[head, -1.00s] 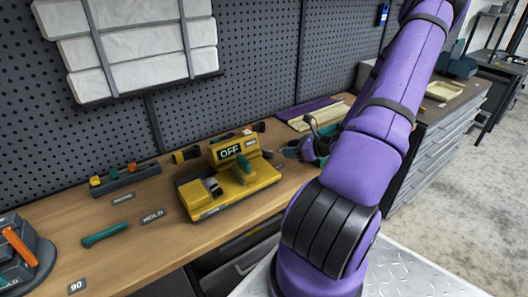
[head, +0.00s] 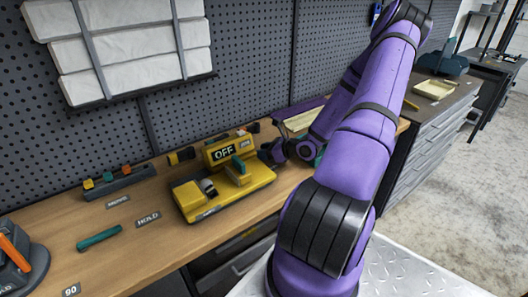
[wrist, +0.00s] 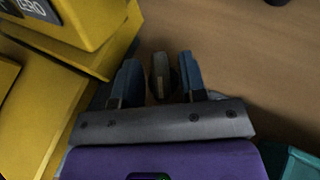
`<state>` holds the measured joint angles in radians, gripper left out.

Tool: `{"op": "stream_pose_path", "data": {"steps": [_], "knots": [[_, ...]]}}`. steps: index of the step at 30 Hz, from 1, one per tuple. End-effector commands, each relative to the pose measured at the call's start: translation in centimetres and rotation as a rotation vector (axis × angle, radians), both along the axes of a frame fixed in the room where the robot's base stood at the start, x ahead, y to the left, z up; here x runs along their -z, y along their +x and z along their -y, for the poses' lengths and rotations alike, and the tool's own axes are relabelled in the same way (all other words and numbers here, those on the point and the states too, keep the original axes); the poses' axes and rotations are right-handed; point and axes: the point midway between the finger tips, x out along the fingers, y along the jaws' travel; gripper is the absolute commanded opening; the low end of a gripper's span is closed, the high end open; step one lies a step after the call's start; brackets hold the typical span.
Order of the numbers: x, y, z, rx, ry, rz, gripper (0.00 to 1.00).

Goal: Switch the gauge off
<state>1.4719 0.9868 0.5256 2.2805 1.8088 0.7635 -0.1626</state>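The yellow gauge (head: 229,188) stands on the wooden bench, and its dark display (head: 223,153) reads OFF. It has a teal lever-like part (head: 239,165) and a grey part (head: 208,187) on top. My gripper (head: 266,152) is low over the bench, just right of the gauge's display housing. In the wrist view, the gauge (wrist: 85,50) fills the left side with part of a ZERO label. There my gripper (wrist: 159,75) has its two bluish fingers apart. A grey rounded thing (wrist: 159,72) shows between them with gaps on both sides; I cannot tell what it is.
A teal bar (head: 98,238) lies by the HOLD label (head: 148,219). A rack with coloured pieces (head: 118,182) stands at the back left, and a dark device with an orange lever (head: 15,248) at the far left. The pegboard (head: 245,60) bounds the back.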

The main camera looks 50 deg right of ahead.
Motion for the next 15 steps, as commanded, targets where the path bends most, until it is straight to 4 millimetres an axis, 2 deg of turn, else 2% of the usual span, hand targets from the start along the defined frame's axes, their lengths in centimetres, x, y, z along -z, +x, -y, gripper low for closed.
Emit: {"op": "stream_pose_path", "data": {"steps": [1,4,5,15], "knots": [[0.0,-0.01,0.01,0.0,0.0,0.0,0.26],[0.0,-0.02,0.02,0.0,0.0,0.0,0.04],[0.0,-0.02,0.02,0.0,0.0,0.0,0.0],[-0.02,0.04,-0.23,0.06,0.007,0.0,0.0]]}}
